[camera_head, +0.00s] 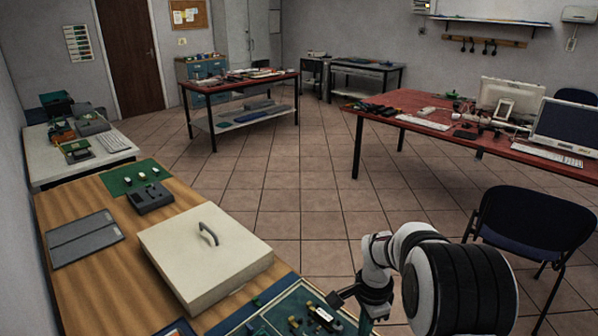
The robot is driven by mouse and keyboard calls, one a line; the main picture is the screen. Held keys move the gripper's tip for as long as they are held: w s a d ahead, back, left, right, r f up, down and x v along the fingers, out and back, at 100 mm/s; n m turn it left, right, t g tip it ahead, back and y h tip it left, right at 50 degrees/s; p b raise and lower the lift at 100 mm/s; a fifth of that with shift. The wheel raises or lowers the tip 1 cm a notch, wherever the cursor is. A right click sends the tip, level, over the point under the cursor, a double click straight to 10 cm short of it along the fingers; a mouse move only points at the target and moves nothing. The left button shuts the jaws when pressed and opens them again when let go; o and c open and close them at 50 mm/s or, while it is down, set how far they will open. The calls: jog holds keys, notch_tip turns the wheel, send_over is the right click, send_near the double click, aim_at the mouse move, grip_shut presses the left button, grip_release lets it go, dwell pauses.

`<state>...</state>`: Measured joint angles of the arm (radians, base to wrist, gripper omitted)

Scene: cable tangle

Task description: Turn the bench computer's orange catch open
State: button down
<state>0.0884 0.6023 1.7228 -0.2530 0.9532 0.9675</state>
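My gripper (337,299) is at the bottom, right of centre, small and dark. It hangs over the right side of an open area with green boards (285,312) at the bench's front edge. I cannot tell if its fingers are open or shut, and I see nothing clearly held in it. These boards may belong to the bench computer, but the frame's lower edge cuts them off. I cannot make out an orange catch. A cream flat panel or box (190,262) with a dark arched handle (208,233) lies just behind and left of the boards.
The wooden bench (95,290) also holds a grey folded panel (84,238), a dark box (151,197) and a green mat (119,183). A dark blue chair (530,225) stands at right near a red table (400,100). Tiled floor lies open between.

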jog(key=f, duration=0.2)
jog(key=w+f, duration=0.1)
jog(key=f, duration=0.1)
jog(key=w+f, duration=0.1)
jog(key=f, duration=0.1)
jog(key=shift+w+a, duration=0.1)
jog(key=shift+a, duration=0.2)
jog(key=shift+d, duration=0.45)
dwell(0.7)
jog(key=shift+s, duration=0.35)
jog(key=shift+s+d, duration=0.2)
jog(key=shift+s, duration=0.3)
jog(key=shift+s, duration=0.1)
